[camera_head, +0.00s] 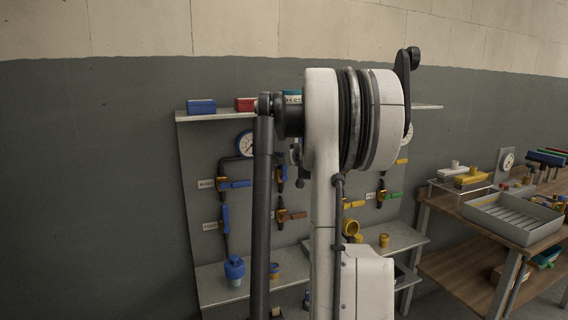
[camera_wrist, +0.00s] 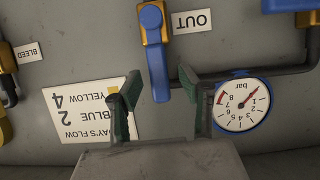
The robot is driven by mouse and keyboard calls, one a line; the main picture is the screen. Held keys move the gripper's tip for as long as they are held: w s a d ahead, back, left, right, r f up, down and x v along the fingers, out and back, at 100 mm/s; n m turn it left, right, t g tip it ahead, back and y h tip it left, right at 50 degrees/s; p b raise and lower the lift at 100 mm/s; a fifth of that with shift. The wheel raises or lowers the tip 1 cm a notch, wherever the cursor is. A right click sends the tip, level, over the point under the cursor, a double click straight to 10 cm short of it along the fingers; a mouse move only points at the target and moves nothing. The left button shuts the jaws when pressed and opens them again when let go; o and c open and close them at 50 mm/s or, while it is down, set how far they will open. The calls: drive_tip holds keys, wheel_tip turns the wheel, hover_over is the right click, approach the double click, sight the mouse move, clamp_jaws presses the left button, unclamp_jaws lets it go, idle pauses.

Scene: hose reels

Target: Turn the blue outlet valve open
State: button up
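In the wrist view, which is upside down, the blue outlet valve (camera_wrist: 155,53) sits beside a label reading OUT. Its blue lever runs down the picture from a brass-coloured body at the top edge. My gripper (camera_wrist: 158,86) is open, with one dark green finger on each side of the lever's free end. I cannot tell how deep the lever lies between them; no contact shows.
A blue-rimmed bar gauge (camera_wrist: 241,104) is close to the right finger. A flow card (camera_wrist: 92,110) reads blue 2, yellow 4. A yellow valve (camera_wrist: 6,62) with a BLEED label is at left. A workbench (camera_head: 450,203) with a tray (camera_head: 512,232) stands at right.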

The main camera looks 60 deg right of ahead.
drive_tip(key=v, duration=0.9)
drive_tip(key=shift+s+a, duration=0.15)
drive_tip(key=shift+a, duration=0.05)
drive_tip(key=w+a+n+y, duration=0.15)
drive_tip(key=w+a, duration=0.25)
drive_tip(key=a, duration=0.6)
drive_tip(key=w+a+r+n+y+p, duration=0.15)
drive_tip(key=w+a, duration=0.35)
drive_tip(key=a, duration=0.6)
drive_tip(key=w+a+n+y+b, duration=0.15)
drive_tip(key=w+a, duration=0.25)
drive_tip(key=a, duration=0.6)
drive_tip(key=a+n+y+p, duration=0.1)
drive_tip(key=a+n+y, duration=0.1)
drive_tip(key=a, duration=1.3)
drive_tip(key=s+a+f+g+y, duration=0.1)
drive_tip(key=s+a+f, duration=0.15)
drive_tip(key=a, duration=0.55)
drive_tip(key=s+a+f+g, duration=0.1)
drive_tip(key=s+a+f, duration=0.5)
drive_tip(key=s, duration=0.3)
drive_tip(key=s+a+f+g+b, duration=0.1)
drive_tip(key=s+a+f, duration=0.5)
drive_tip(key=s+f, duration=0.2)
drive_tip(key=shift+s+a+n+g+y, duration=0.35)
drive_tip(key=shift+s+a+n, duration=0.1)
drive_tip(key=shift+s, duration=0.6)
drive_tip(key=shift+f, duration=0.1)
